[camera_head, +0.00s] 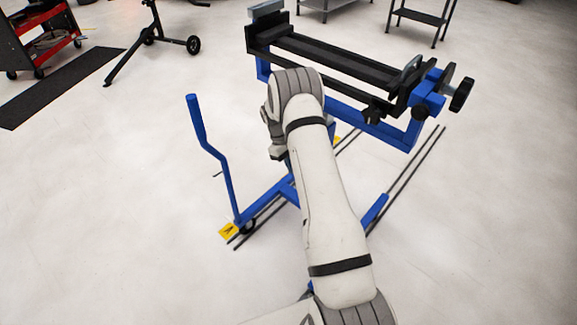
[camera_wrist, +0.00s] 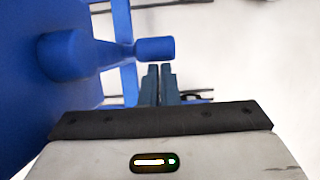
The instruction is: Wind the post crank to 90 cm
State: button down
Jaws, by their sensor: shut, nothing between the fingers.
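The blue stand (camera_head: 385,131) carries black rails (camera_head: 335,62) at the upper middle of the head view. My arm covers its middle, so the post crank and my gripper are hidden there. In the wrist view a large blue post (camera_wrist: 40,110) fills the left side. A crank (camera_wrist: 155,48) sticks out from it to the right, with a round hub, a thin neck and a blue cylindrical end. My gripper (camera_wrist: 160,68) is shut and empty, its fingertips just below the crank's end in the picture. I cannot tell whether they touch it. No height reading shows.
A bent blue handle (camera_head: 213,150) rises at the left, above a wheel and a yellow tag (camera_head: 229,230). Dark rods (camera_head: 405,165) lie low at the right. A black knob (camera_head: 461,95) juts from the stand's right end. A red tool cart (camera_head: 45,45) stands far left.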

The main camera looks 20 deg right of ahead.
jog(key=shift+s+f, duration=0.1)
jog(key=shift+s, duration=0.15)
jog(key=a+r+m+t+p, duration=0.1)
jog(key=a+r+p, duration=0.1)
jog(key=r, duration=0.9)
jog(key=a+r+p, duration=0.2)
jog(key=r+p, duration=0.1)
jog(key=r, duration=0.7)
jog(key=s+a+r+m+t+y+p, duration=0.1)
jog(key=s+r+p, duration=0.1)
jog(key=s+r, duration=0.35)
jog(key=s+a+r+m+t+p, duration=0.1)
jog(key=s+a+r+p, duration=0.15)
jog(key=r, duration=0.65)
jog(key=s+a+r+m+t+p, duration=0.1)
jog(key=s+r, duration=0.3)
jog(key=s, duration=0.4)
jog(key=s+a+r+m+t+p, duration=0.1)
jog(key=s+r+p, duration=0.3)
jog(key=s, duration=0.4)
jog(key=s+a+r+t+y+p, duration=0.1)
jog(key=s+a+r+p, duration=0.1)
jog(key=s+r, duration=0.4)
jog(key=s+p, duration=0.1)
jog(key=s, duration=0.1)
jog(key=shift+s+a+m, duration=0.15)
jog(key=shift+s+m, duration=0.25)
